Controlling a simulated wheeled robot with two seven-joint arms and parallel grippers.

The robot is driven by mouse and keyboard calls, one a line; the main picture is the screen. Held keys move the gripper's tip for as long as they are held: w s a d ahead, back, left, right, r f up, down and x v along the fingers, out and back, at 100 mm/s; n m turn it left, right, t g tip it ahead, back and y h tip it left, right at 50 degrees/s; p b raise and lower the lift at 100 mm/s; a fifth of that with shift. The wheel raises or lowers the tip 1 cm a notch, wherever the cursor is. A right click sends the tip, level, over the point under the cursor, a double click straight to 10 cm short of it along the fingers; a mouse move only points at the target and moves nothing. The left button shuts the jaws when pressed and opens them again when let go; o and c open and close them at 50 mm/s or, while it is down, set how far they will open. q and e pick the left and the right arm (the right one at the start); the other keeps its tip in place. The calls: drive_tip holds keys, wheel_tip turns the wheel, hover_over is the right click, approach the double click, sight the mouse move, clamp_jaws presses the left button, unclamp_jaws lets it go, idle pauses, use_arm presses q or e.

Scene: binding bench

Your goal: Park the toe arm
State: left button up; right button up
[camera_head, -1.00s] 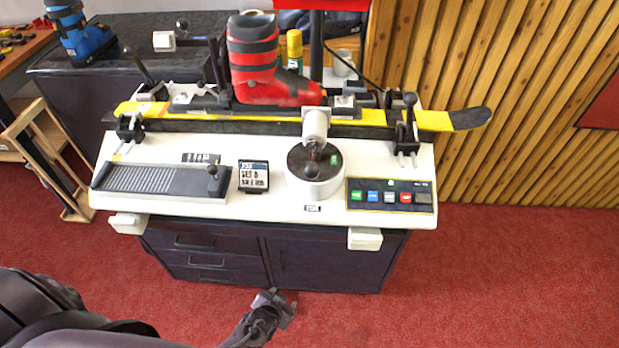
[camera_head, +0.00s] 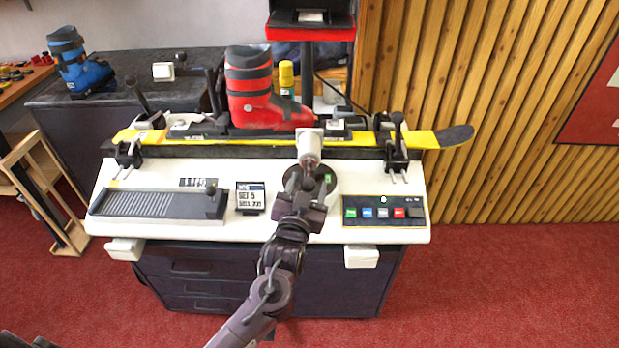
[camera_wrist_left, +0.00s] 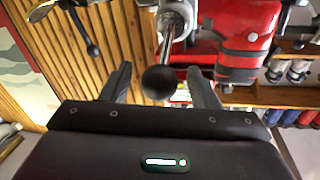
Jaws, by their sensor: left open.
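The toe arm (camera_head: 309,146) shows as a pale cylinder with a metal rod, standing over the round dial base (camera_head: 325,180) in front of the red boot's toe. In the left wrist view its rod ends in a dark ball knob (camera_wrist_left: 160,83). My left gripper (camera_head: 308,180) is over the dial base, at the toe arm's near end. Its two fingers are apart, one on each side of the knob in the left wrist view; I cannot tell whether they touch it. The gripper hides the knob and much of the base in the head view. My right gripper is not seen.
The red boot (camera_head: 259,95) stands on the yellow ski (camera_head: 422,139), clamped along the bench (camera_head: 150,232). A button panel (camera_head: 386,211) lies right of the dial, a small display (camera_head: 250,197) left. Clamp levers (camera_head: 396,133) rise at both ends. Red floor is clear in front.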

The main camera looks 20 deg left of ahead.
sight(309, 172)
use_arm(q)
drive_tip(key=shift+w+a, duration=0.1)
drive_tip(key=shift+w, duration=1.1)
clamp_jaws()
